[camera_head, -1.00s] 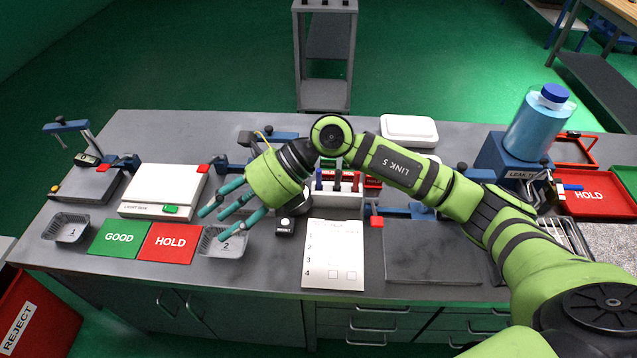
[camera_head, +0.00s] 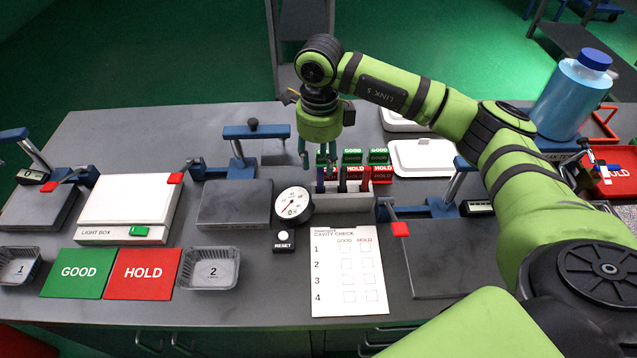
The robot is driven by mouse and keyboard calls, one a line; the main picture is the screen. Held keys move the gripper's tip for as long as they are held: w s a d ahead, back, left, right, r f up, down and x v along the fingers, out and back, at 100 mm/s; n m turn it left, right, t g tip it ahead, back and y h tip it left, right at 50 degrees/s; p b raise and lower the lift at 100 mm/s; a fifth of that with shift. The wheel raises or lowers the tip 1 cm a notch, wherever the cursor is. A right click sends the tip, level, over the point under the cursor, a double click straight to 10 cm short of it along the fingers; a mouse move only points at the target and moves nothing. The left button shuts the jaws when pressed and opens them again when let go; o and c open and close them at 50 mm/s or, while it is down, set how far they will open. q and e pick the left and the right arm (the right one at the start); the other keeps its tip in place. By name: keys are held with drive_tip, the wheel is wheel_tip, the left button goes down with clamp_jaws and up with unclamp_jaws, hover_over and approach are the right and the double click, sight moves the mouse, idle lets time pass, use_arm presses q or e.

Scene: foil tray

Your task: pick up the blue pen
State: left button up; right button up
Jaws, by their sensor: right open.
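The blue pen (camera_head: 320,183) stands upright at the left end of a grey pen holder (camera_head: 345,204), beside a black pen (camera_head: 342,181) and a red pen (camera_head: 366,181). My right gripper (camera_head: 318,162) points down with its teal fingers apart and empty, just above and around the top of the blue pen in the picture. I cannot tell whether the fingers touch the pen or are still behind it. The lower part of the pen is hidden in the holder. My left gripper is out of view.
Green GOOD and red HOLD blocks (camera_head: 380,173) stand right behind the holder. A round dial gauge (camera_head: 292,205) is close to its left. A paper checklist (camera_head: 348,275) lies in front. A clamp stand (camera_head: 235,203) and light box (camera_head: 127,205) are further left.

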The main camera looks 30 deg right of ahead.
sight(320, 169)
wheel_tip(320, 169, down, 2)
drive_tip(key=shift+s+f+p, duration=0.1)
drive_tip(key=shift+p, duration=0.75)
wheel_tip(320, 169, down, 3)
drive_tip(key=shift+s+f+p, duration=0.1)
drive_tip(key=shift+p, duration=0.45)
drive_tip(key=shift+f, duration=0.1)
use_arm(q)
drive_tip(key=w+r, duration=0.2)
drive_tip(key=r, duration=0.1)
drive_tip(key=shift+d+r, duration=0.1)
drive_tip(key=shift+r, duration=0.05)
use_arm(e)
clamp_jaws()
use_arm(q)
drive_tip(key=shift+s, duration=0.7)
